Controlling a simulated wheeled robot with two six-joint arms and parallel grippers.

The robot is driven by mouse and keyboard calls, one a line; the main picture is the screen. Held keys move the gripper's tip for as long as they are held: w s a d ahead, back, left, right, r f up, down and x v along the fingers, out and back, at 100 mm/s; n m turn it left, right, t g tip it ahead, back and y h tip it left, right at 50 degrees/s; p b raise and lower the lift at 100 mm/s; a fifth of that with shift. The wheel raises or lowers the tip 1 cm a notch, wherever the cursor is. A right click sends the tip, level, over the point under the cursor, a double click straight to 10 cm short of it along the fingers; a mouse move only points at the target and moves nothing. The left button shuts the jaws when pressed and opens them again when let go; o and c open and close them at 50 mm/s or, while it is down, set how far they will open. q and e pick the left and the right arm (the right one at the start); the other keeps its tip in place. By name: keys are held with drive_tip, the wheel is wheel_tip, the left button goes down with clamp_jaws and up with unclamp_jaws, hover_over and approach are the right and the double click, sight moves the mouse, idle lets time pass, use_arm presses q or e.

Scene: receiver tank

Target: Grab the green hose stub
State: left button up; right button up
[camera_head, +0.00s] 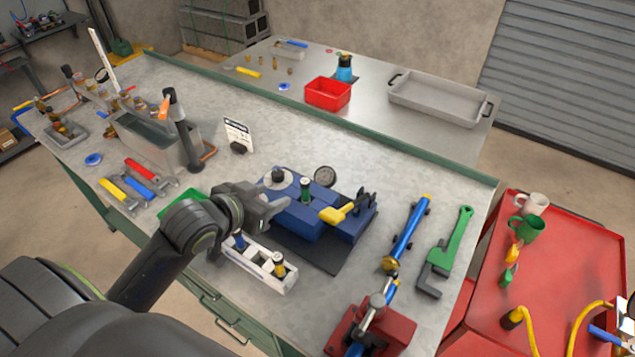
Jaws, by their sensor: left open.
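A short upright stub with a green band and dark body, which looks like the green hose stub (305,188), stands on the blue block fixture (300,222) in the middle of the bench. My left gripper (279,199) is open and empty, just left of this stub, with its fingers pointing towards it. A gap seems to remain between fingertips and stub. The gripper covers part of the fixture's left side. A white rack (258,268) below the gripper holds a blue stub (240,241) and a yellow-topped stub (279,264). My right gripper is not in view.
A yellow-handled valve (337,214) sits right of the stub, and a round gauge (324,177) stands behind it. A blue tube (408,232), a green wrench (450,245) and a red vise (388,330) lie farther right. The bench behind the fixture is mostly clear.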

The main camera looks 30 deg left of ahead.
sight(303, 183)
use_arm(q)
drive_tip(key=x, duration=0.3)
drive_tip(key=p+x, duration=0.1)
drive_tip(key=x, duration=0.6)
drive_tip(key=shift+w+d+r, duration=0.2)
drive_tip(key=shift+w+r, duration=0.05)
drive_tip(key=shift+w+d+f+p, duration=0.1)
drive_tip(key=shift+w+f+p, duration=0.2)
drive_tip(key=shift+w, duration=0.1)
drive_tip(key=shift+w+f+p, duration=0.3)
drive_tip(key=shift+w+f, duration=0.05)
drive_tip(key=shift+w, duration=0.2)
drive_tip(key=p+x, duration=0.1)
drive_tip(key=x, duration=0.1)
drive_tip(key=shift+w+f, duration=0.7)
drive_tip(key=shift+w, duration=0.1)
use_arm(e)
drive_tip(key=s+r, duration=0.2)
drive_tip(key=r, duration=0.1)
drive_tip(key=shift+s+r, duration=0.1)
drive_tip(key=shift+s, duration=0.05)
